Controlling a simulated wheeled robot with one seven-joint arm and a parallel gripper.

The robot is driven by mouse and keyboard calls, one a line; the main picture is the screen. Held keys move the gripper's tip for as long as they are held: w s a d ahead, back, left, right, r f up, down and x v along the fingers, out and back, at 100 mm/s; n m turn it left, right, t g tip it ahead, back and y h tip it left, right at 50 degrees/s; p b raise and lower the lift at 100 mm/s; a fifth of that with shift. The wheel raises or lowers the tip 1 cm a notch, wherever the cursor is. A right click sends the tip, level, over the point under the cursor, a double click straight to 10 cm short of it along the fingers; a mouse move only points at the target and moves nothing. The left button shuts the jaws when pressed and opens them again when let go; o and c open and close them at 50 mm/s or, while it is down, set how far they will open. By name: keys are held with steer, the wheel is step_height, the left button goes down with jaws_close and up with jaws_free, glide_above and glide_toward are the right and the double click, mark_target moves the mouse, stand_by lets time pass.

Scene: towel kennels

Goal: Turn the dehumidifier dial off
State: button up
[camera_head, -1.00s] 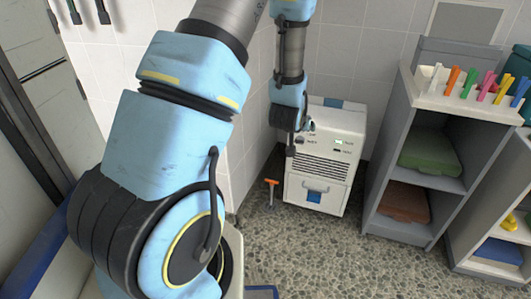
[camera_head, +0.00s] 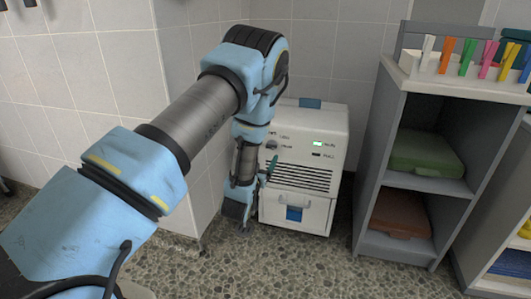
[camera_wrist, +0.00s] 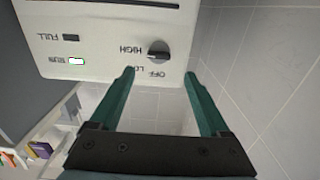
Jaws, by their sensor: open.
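The dehumidifier (camera_head: 325,125) is a white box with a vent grille and a lower drawer, standing on the floor by the wall. Its dark round dial (camera_head: 271,146) is on the upper left of its front. The dial also shows in the wrist view (camera_wrist: 158,50), which is upside down, with OFF, LOW and HIGH printed around it. The dial's pointer seems to face HIGH. The RUN lamp (camera_wrist: 76,61) is lit; the FULL lamp (camera_wrist: 71,38) is dark. My gripper (camera_wrist: 160,75) is open and empty, its teal fingertips just short of the dial, one either side of its line.
Coloured pegs (camera_head: 466,57) stand on top. A tiled wall (camera_head: 185,75) is close on the left.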

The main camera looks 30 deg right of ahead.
mark_target(270, 147)
steer(key=b+x, duration=0.1)
steer(key=x, duration=0.5)
steer(key=shift+w+d, duration=0.2)
steer(key=shift+d, duration=0.15)
jaws_close()
stand_by(0.3)
